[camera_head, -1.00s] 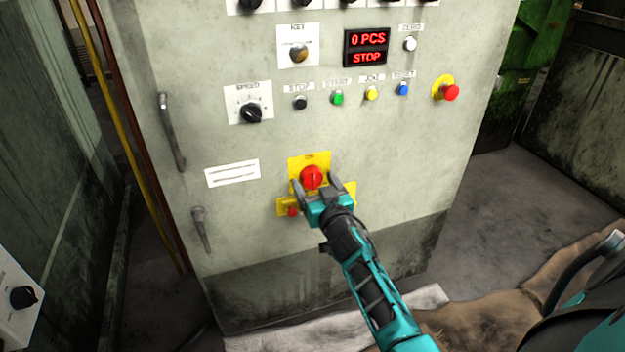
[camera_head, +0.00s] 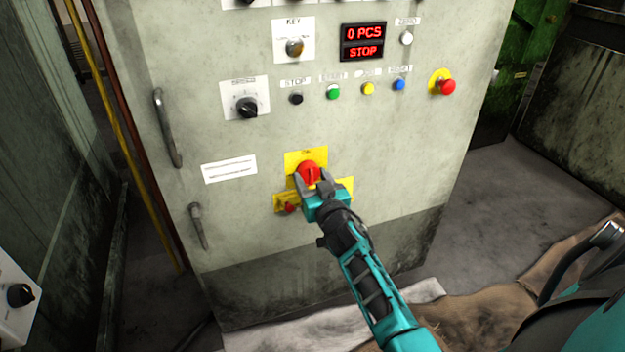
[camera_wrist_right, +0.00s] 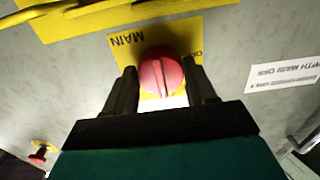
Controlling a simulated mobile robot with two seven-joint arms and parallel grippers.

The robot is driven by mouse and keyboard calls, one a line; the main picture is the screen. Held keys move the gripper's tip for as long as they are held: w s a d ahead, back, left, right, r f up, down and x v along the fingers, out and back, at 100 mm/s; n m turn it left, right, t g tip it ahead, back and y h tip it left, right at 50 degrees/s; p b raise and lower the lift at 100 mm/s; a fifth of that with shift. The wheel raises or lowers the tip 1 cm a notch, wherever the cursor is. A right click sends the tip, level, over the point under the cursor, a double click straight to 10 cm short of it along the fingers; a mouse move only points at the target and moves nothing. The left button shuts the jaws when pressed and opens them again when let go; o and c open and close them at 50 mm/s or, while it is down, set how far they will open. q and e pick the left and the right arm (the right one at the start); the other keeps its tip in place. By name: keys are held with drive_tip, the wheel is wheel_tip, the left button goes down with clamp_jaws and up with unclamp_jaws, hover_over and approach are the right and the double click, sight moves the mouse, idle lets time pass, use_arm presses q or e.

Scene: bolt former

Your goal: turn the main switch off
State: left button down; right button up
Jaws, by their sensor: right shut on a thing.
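The main switch (camera_head: 309,171) is a round red knob on a yellow plate (camera_head: 306,156) low on the cabinet front. In the right wrist view the red knob (camera_wrist_right: 160,72) sits between my two fingers, with the word MAIN upside down on the yellow plate (camera_wrist_right: 118,42). My right gripper (camera_head: 315,184) is shut on the knob, one finger on each side. The fingers hide the knob's lower part in the head view. My left gripper is not in view.
The grey cabinet (camera_head: 400,200) carries a display (camera_head: 363,42) reading 0 PCS and STOP. Above the switch are a speed dial (camera_head: 247,107), coloured buttons and a red emergency button (camera_head: 446,87). A small red part (camera_head: 289,208) is just below left of the gripper. Handles (camera_head: 167,128) line the left edge.

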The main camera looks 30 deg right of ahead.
drive_tip(key=shift+n, duration=0.4)
drive_tip(key=n, duration=0.8)
drive_tip(key=shift+d+r, duration=0.1)
drive_tip(key=n+b, duration=0.1)
drive_tip(key=n, duration=0.2)
drive_tip(key=shift+n, duration=0.4)
drive_tip(key=n, duration=0.3)
drive_tip(key=shift+r+n+b, duration=0.1)
drive_tip(key=shift+n+b, duration=0.2)
drive_tip(key=shift+n, duration=0.9)
drive_tip(key=o, duration=1)
